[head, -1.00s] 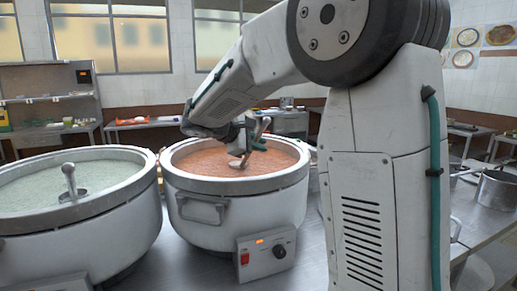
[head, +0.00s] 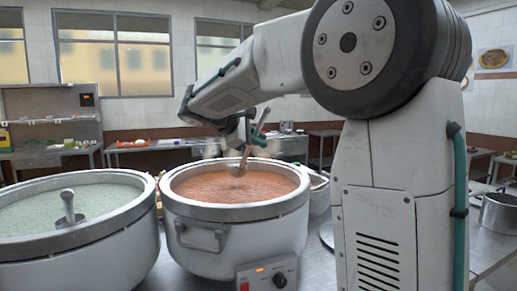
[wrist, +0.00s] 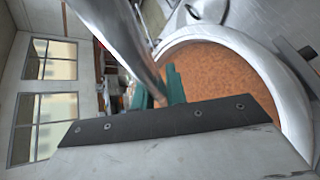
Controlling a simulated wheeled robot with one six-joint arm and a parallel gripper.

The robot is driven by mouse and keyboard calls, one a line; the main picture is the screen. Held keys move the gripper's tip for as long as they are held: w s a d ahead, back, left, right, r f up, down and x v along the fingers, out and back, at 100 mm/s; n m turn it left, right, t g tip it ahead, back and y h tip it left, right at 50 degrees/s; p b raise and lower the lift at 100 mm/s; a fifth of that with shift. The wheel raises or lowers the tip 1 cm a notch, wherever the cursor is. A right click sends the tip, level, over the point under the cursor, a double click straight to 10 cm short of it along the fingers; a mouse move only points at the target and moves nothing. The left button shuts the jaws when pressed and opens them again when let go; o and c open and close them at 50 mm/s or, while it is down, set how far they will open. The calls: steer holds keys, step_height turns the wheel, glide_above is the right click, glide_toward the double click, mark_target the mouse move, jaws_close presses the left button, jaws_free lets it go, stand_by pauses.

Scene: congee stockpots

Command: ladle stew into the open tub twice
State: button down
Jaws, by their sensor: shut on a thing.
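A large pot of reddish-brown stew (head: 215,187) stands in the middle of the head view; its stew surface also shows in the wrist view (wrist: 215,75). My gripper (head: 252,138) is above the back of this pot, shut on a metal ladle (head: 245,156). The ladle hangs tilted, its bowl just above or at the stew surface; I cannot tell whether it touches or what it holds. In the wrist view the ladle's handle (wrist: 125,40) runs past the green fingertips (wrist: 172,88). I cannot make out the open tub.
A second large pot of pale green congee (head: 85,205) stands close at the left with its own ladle (head: 68,207) in it. A control box (head: 267,274) sits at the stew pot's front. A metal pot (head: 497,213) stands at the far right.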

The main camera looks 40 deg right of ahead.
steer(key=shift+r, duration=2.75)
steer(key=shift+m+t+h, duration=0.3)
steer(key=shift+m+t, duration=0.1)
steer(key=shift+t, duration=0.1)
